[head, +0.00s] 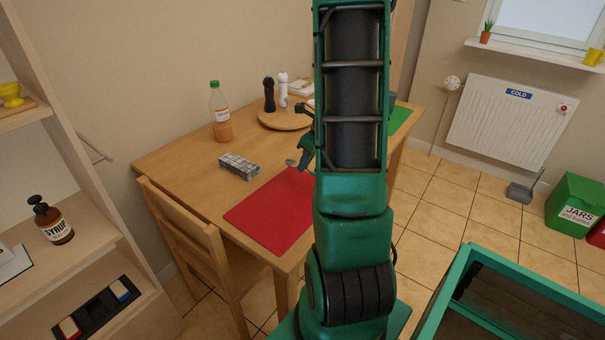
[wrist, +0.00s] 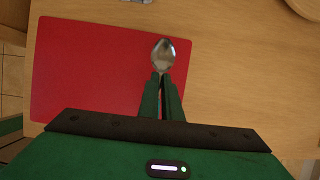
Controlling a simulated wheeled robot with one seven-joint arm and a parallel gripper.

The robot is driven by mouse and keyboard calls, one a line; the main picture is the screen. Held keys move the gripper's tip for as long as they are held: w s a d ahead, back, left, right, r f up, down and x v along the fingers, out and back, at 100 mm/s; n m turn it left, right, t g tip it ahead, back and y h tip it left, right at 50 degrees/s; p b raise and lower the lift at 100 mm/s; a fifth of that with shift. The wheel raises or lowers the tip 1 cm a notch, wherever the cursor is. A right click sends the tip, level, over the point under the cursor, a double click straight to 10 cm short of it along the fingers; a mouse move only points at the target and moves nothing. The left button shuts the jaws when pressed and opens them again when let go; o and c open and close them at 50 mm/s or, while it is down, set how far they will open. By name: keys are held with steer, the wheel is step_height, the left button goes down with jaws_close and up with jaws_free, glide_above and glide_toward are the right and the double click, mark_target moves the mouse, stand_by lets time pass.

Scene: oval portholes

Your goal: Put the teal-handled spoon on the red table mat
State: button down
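The spoon's shiny metal bowl (wrist: 163,54) sticks out past the fingertips of my gripper (wrist: 163,82) in the wrist view. Its handle is hidden between the fingers, which are closed around it. In the head view my gripper (head: 304,160) and the spoon bowl (head: 291,163) show at the far end of the red table mat (head: 268,212), left of my arm. In the wrist view the spoon appears over the red mat (wrist: 90,70), near its right edge. I cannot tell the exact height above it.
A grey patterned box (head: 239,166) lies left of the mat on the wooden table (head: 180,160). A bottle (head: 220,112) and a round board (head: 285,119) with two mills stand farther back. A chair (head: 190,235) is at the near side. The mat is bare.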

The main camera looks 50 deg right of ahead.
mark_target(301, 179)
steer(key=shift+w+d+f, duration=0.55)
steer(key=shift+d+f, duration=0.05)
steer(key=shift+d, duration=0.1)
steer(key=shift+f, duration=1.95)
steer(key=c, duration=2)
jaws_free()
steer(key=shift+f, duration=0.1)
